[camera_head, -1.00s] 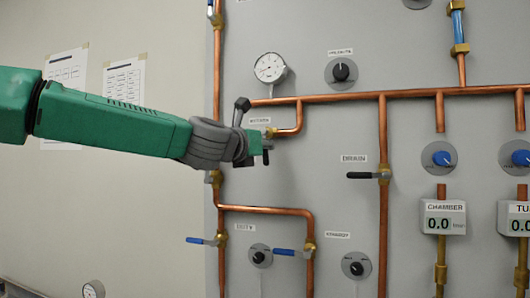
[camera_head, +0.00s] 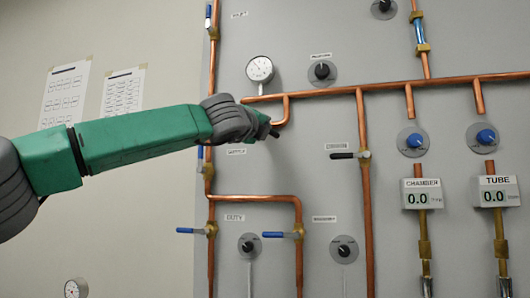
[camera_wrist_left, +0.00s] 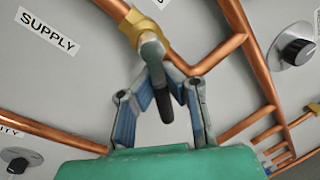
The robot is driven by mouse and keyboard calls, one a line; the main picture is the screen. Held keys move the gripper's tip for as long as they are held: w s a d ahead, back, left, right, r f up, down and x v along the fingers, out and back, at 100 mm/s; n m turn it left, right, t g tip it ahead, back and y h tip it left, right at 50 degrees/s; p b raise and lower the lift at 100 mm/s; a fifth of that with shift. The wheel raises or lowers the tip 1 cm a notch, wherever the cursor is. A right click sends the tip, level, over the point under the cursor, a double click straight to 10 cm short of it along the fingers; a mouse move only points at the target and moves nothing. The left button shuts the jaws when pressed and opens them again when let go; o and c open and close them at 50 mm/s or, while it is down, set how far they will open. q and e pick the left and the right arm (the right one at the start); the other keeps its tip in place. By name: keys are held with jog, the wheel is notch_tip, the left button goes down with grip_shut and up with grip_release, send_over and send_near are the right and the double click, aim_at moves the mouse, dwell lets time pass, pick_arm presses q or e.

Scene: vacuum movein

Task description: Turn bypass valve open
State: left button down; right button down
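The bypass valve is taken to be the brass valve (camera_wrist_left: 143,27) on a copper pipe in the left wrist view; its own label is not readable. Its lever handle (camera_wrist_left: 165,105), grey then black at the tip, hangs down between the fingers of my left gripper (camera_wrist_left: 168,82). The blue-padded fingers stand apart on either side of the lever, with visible gaps. In the head view my left gripper (camera_head: 266,128) is at the short pipe bend below the gauge, and my wrist hides most of the valve. My right gripper is not in view.
A pressure gauge (camera_head: 259,69) sits just above the gripper. A black-handled valve (camera_head: 350,155) is to its right, and blue-handled valves (camera_head: 191,231) are below. Copper pipes (camera_head: 366,220) run across the grey panel. A "SUPPLY" label (camera_wrist_left: 47,31) shows in the wrist view.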

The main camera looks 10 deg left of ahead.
pick_arm(q)
jog(key=n+b, duration=0.1)
jog(key=d+n+b, duration=0.1)
jog(key=n, duration=0.1)
jog(key=shift+f+y, duration=0.15)
jog(key=shift+y, duration=0.25)
jog(key=n+b, duration=0.2)
jog(key=shift+r+n+y, duration=0.3)
jog(key=shift+r+n, duration=0.05)
jog(key=shift+n, duration=0.05)
jog(key=shift+r+n+y+b, duration=0.3)
jog(key=shift+n+y, duration=0.1)
jog(key=shift+n, duration=0.4)
jog(key=shift+a+r, duration=0.1)
jog(key=c, duration=1.6)
grip_release()
jog(key=shift+s+a+r+t, duration=0.1)
jog(key=shift+t, duration=0.2)
jog(key=shift+o, duration=0.2)
jog(key=shift+s+a+r, duration=0.15)
jog(key=shift+s, duration=0.05)
jog(key=shift+w, duration=0.1)
